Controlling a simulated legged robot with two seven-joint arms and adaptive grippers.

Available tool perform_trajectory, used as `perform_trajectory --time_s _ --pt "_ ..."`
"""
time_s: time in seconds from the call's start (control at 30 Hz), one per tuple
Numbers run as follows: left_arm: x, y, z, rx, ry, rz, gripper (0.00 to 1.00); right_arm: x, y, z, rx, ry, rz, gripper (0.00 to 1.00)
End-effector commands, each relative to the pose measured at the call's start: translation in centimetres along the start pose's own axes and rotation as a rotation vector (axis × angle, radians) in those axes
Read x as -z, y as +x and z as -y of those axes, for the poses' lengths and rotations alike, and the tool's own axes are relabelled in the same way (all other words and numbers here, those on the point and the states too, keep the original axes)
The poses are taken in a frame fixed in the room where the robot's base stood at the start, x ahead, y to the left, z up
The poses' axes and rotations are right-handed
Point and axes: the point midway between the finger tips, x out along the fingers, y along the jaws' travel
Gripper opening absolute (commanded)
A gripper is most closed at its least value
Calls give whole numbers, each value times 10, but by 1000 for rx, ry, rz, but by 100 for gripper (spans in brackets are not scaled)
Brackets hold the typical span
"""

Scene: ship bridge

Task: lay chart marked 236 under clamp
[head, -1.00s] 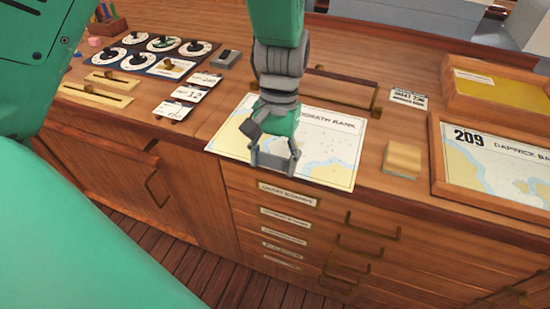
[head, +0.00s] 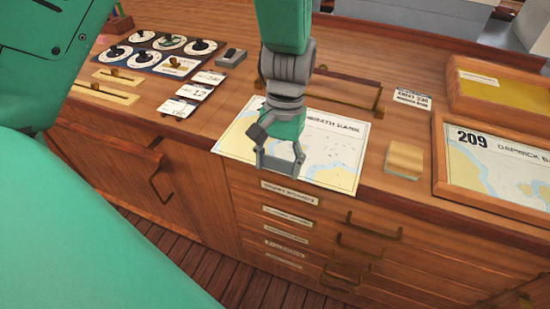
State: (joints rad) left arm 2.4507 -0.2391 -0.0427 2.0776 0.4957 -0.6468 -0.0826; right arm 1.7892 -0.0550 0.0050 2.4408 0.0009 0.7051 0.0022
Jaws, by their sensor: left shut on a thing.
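A pale chart (head: 337,160) with blue and yellow areas lies on the wooden counter, its near edge at the counter's front edge. Its title ends in "BANK"; its number is hidden. My left gripper (head: 280,160) comes down from the top over the chart and is shut on its near part; the fingers hide the contact. The clamp (head: 335,92), a wooden bar with brass ends, stands just behind the chart's far edge. My arm hides part of it, and I cannot tell if the chart's edge is under the bar. My right gripper is not in view.
A card reading "236" (head: 412,98) lies right of the clamp. A wooden block (head: 404,158) sits right of the chart. A framed tray (head: 437,165) holds chart 209, with another tray (head: 455,95) behind. Dials (head: 160,50) and small cards (head: 193,92) are left. Drawer handles (head: 375,232) protrude below.

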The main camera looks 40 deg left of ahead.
Motion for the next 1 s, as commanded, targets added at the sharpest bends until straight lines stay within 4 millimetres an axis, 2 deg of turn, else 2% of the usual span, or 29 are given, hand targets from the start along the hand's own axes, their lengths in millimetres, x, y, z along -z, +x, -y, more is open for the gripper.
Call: perform_trajectory --time_s 0.33,0.37,0.4,0.77,0.87,1.0 --pt "0 2 0 -3 1 1 19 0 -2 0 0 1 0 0" --pt "1 2 0 -3 1 1 64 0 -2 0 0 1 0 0" --pt "1 2 1 -4 1 1 78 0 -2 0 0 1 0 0" --pt "0 0 -1 -2 2 0 78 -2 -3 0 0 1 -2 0" --pt "1 -10 -1 -3 3 -2 78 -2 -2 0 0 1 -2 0" --pt "2 -37 0 -4 2 -5 78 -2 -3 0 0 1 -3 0"
